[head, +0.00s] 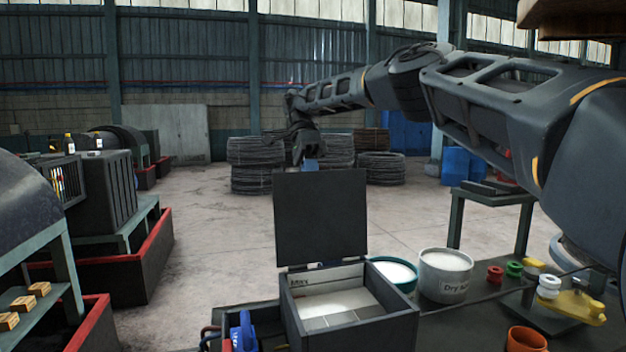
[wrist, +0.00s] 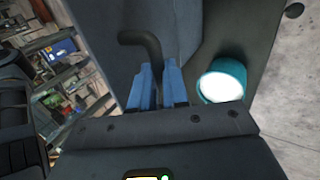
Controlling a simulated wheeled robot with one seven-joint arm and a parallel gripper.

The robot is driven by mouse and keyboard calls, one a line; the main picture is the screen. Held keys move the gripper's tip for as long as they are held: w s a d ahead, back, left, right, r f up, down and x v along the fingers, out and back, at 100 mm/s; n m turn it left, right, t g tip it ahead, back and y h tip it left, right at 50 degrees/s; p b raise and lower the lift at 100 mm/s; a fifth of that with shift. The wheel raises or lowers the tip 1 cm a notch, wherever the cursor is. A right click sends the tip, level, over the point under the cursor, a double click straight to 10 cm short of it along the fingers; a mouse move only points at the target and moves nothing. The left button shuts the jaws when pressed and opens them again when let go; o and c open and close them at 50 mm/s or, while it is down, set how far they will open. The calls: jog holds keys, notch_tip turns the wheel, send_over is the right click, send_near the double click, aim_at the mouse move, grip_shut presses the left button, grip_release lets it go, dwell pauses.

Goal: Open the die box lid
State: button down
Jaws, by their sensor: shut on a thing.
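The die box (head: 390,318) stands on the dark bench, with pale compartments and a label reading partly "Mix" visible inside. Its dark lid (head: 320,225) is raised and stands about upright at the back of the box. My gripper (head: 311,164) is at the lid's top edge, partly hidden behind it. In the wrist view, the blue fingers of my gripper (wrist: 158,86) are close together around a dark curved handle (wrist: 150,45) on the lid (wrist: 108,30). The fingers hide the handle's lower part.
Small spools (head: 514,269) and an orange cup (head: 526,339) are further right. A blue item (head: 243,331) is left of the box.

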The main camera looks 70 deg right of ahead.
jog(key=shift+w+d+f, duration=0.15)
jog(key=shift+d+f, duration=0.05)
jog(key=shift+f, duration=0.3)
jog(key=shift+g, duration=0.3)
jog(key=c, duration=1.4)
grip_release()
jog(key=shift+o, duration=1.4)
jog(key=shift+r, duration=0.2)
